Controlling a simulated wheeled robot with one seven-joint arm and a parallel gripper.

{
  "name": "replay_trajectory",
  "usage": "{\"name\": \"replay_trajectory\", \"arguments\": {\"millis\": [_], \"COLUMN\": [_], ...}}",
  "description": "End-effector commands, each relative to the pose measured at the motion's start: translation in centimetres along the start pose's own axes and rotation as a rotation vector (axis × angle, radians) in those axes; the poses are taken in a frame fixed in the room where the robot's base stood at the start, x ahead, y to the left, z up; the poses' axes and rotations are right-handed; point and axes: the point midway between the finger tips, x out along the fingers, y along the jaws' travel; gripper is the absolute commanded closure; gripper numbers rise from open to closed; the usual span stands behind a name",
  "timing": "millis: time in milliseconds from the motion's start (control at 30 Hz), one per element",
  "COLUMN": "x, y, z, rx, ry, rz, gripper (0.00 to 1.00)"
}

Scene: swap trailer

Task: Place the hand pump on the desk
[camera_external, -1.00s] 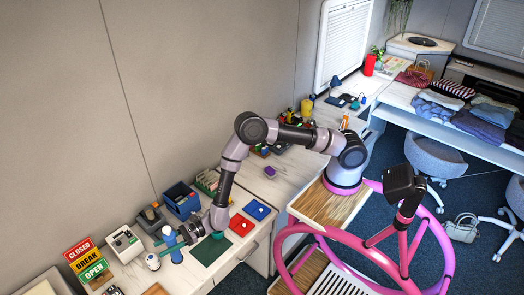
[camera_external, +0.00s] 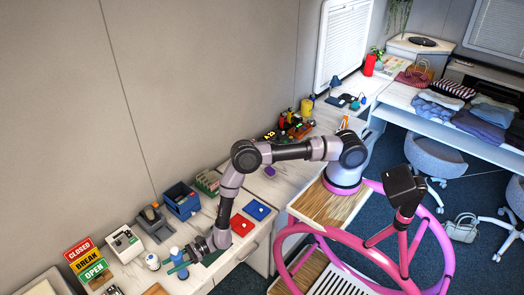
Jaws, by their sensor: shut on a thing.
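The hand pump (camera_external: 177,258), a small blue and teal thing with a crosswise bar, is at the fingertips of my gripper (camera_external: 187,255). My gripper reaches in from the right and is shut on it. The pump looks roughly upright. It is low over the front of the white wooden desk (camera_external: 182,287); I cannot tell whether its lower end touches the top. The fingers are small and partly hidden by the pump and wrist. A dark green mat (camera_external: 213,257) lies under the wrist, mostly covered by it.
Behind the pump stand a white jar (camera_external: 152,262), a white box (camera_external: 123,244), a grey and brown device (camera_external: 153,222) and a blue bin (camera_external: 181,201). A closed/break/open sign (camera_external: 86,262) stands left. Red (camera_external: 242,224) and blue (camera_external: 257,210) flat items lie right.

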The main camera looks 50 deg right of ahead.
Motion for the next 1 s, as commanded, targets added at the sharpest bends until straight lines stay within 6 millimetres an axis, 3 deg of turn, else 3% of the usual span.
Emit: {"name": "replay_trajectory", "arguments": {"millis": [333,367,433,800,1000], "x": [0.0,0.0,0.0,0.0,-2.8], "y": [0.0,0.0,0.0,0.0,-0.1], "z": [-0.4,-0.5,-0.4,-0.1,-0.2], "rx": [0.000,0.000,0.000,-0.001,0.002], "ry": [-0.002,-0.001,-0.001,-0.001,0.002], "rz": [0.000,0.000,0.000,0.001,-0.001], "gripper": [1.00,0.45,0.19,0.19,0.19]}}
